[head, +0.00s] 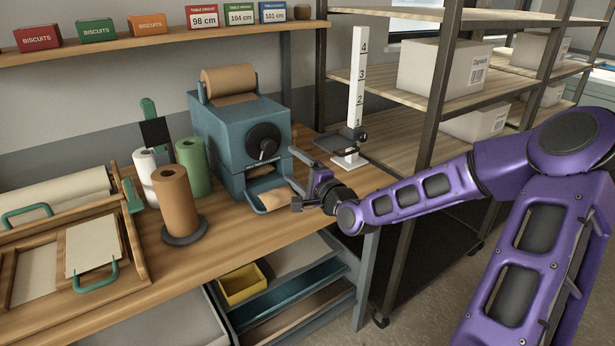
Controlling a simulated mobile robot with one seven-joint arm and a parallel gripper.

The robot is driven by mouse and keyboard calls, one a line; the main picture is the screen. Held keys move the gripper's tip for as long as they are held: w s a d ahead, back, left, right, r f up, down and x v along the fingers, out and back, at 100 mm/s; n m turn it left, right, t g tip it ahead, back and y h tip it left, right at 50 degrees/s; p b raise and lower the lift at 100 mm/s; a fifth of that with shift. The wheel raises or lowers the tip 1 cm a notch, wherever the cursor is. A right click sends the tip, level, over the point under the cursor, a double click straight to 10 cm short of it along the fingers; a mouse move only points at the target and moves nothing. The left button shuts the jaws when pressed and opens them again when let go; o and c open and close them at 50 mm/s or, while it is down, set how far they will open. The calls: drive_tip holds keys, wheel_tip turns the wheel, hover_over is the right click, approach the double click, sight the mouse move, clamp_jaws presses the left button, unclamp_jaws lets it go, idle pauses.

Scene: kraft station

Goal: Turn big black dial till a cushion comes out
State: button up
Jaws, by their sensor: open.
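The big black dial (263,141) is on the front of a teal machine (222,133) on the wooden bench. The dial is round, with a light mark near its lower part. A brown paper roll (229,80) sits on top of the machine. Brown paper shows in the outlet tray (272,199) below the dial; I cannot tell if it is a cushion. My gripper (293,190) is open and empty, in front of the machine, to the right of the outlet and lower than the dial. It appears apart from the dial.
A white numbered height gauge (355,95) stands right of the machine. Brown (175,195), green and white rolls stand at its left. A wooden tray (130,240) lies at the bench's left. A shelf with boxes (440,70) stands behind my arm.

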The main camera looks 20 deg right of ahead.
drive_tip(key=v, duration=0.6)
drive_tip(key=shift+w+a, duration=0.1)
